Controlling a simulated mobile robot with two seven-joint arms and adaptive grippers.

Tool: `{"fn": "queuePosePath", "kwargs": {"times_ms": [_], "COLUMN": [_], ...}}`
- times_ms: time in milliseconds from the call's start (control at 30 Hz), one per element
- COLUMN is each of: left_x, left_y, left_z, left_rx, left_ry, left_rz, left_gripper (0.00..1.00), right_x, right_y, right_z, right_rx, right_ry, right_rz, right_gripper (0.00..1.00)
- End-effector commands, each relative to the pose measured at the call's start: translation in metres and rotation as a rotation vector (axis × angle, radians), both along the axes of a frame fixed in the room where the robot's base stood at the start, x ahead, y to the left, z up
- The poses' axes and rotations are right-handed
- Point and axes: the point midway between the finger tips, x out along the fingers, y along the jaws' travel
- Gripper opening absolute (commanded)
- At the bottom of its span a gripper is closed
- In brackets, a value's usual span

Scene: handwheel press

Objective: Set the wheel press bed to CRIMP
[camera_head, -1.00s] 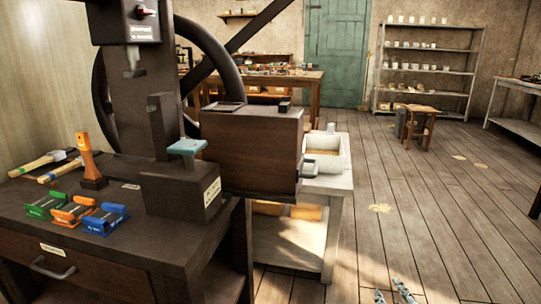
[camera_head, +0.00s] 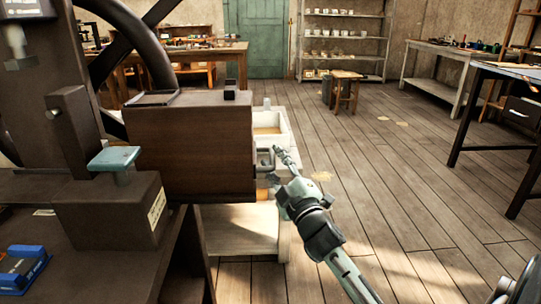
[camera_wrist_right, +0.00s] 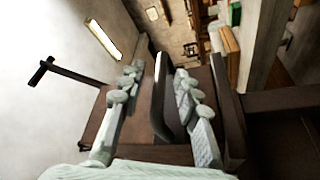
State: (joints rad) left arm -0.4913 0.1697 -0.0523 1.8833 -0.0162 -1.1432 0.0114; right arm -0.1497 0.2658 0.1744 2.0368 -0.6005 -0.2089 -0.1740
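The dark wheel press (camera_head: 78,135) stands at the left, with part of its large handwheel (camera_head: 158,50) behind it. A teal pad (camera_head: 114,159) sits on a dark block bearing a pale label (camera_head: 157,208), too small to read. A brown box (camera_head: 190,145) juts out right of the block, with a grey handle (camera_head: 264,158) on its right end. My right gripper (camera_head: 287,157) is at that handle. In the right wrist view its fingers (camera_wrist_right: 158,72) are apart, with a dark upright plate between them; contact is unclear. The left gripper is out of view. No CRIMP marking is readable.
A white stand (camera_head: 283,135) is just behind and below the handle. A wooden stool (camera_head: 345,88) and shelves (camera_head: 345,40) are farther back.

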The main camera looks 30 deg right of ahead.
Motion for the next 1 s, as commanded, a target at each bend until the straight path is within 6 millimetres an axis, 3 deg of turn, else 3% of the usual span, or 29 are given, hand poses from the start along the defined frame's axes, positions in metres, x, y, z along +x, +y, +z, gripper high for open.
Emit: {"fn": "queuePosePath", "kwargs": {"times_ms": [133, 433, 700, 1000], "left_x": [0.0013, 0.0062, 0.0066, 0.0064], "left_y": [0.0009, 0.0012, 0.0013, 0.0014], "left_z": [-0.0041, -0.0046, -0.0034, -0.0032], "left_rx": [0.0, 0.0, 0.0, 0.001], "left_ry": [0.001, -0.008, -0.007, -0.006], "left_rz": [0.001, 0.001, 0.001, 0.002], "left_gripper": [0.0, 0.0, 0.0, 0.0], "right_x": [0.013, 0.0156, 0.0154, 0.0154], "right_y": [-0.0025, -0.0033, -0.0032, -0.0031], "right_z": [0.0033, 0.0028, 0.0027, 0.0027], "right_rx": [0.0, 0.001, 0.001, 0.001], "right_ry": [0.0, 0.001, 0.001, 0.001], "right_rz": [0.0, 0.0, 0.0, 0.0], "right_gripper": [0.33, 0.33, 0.0, 0.0]}}
